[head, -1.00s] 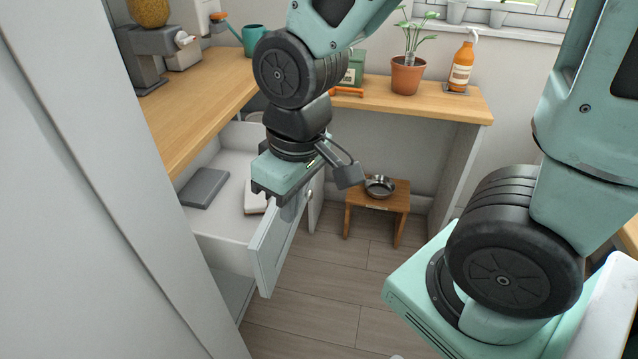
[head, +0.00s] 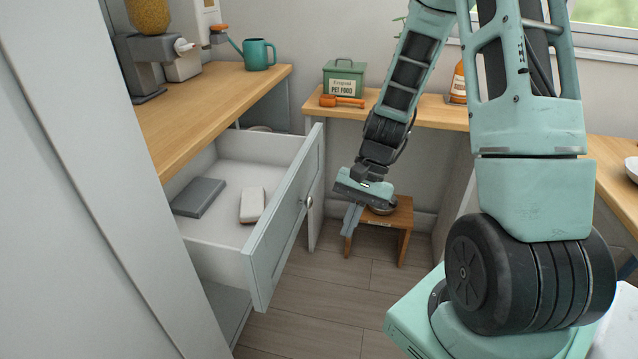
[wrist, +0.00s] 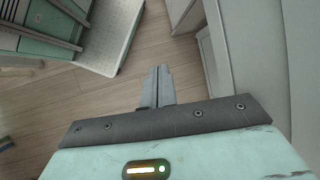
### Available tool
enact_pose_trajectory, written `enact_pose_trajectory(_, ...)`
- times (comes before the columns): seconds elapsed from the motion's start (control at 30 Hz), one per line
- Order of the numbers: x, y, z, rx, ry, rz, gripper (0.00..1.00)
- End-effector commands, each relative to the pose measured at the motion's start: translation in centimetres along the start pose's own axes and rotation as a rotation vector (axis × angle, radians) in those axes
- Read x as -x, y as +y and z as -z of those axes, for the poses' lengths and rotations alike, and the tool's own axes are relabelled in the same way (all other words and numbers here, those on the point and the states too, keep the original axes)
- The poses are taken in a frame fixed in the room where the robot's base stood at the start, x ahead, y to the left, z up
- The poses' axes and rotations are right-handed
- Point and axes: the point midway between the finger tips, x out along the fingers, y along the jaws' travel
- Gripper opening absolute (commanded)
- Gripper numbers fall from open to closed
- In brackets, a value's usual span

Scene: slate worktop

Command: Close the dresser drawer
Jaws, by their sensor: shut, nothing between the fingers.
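The dresser drawer is pulled out, its pale grey front panel (head: 280,228) facing right with a small round knob (head: 309,202) on it. Inside lie a dark grey flat block (head: 199,197) and a white, brown-edged item (head: 252,205). My gripper (head: 350,222) is to the right of the drawer front, apart from it in the picture, pointing down. Its fingers are together and empty. They also show pressed together in the wrist view (wrist: 161,85), above the wood floor. Pale panels stand right of them there; I cannot tell which is the drawer front.
The wooden worktop (head: 200,112) overhangs the drawer and holds a teal watering can (head: 259,54). A green pet food tin (head: 345,79) stands on the back counter. Floor (head: 330,300) before the drawer is clear.

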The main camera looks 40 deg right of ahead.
Motion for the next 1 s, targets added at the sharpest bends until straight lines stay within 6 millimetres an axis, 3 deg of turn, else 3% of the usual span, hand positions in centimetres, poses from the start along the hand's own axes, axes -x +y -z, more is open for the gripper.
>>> enact_pose_trajectory(0.1,-0.9,0.5,1.9,-0.235,-0.153,0.174,0.00)
enact_pose_trajectory(0.27,-0.7,0.2,4.8,-0.512,-0.350,0.457,0.00)
enact_pose_trajectory(0.4,1.1,0.4,8.4,-0.718,-0.511,0.746,0.00)
enact_pose_trajectory(0.6,4.4,2.0,13.0,-0.892,-0.665,1.093,0.00)
enact_pose_trajectory(0.8,5.8,2.9,14.7,-0.941,-0.715,1.227,0.00)
enact_pose_trajectory(1.0,5.3,0.8,14.8,-0.940,-0.718,1.224,0.00)
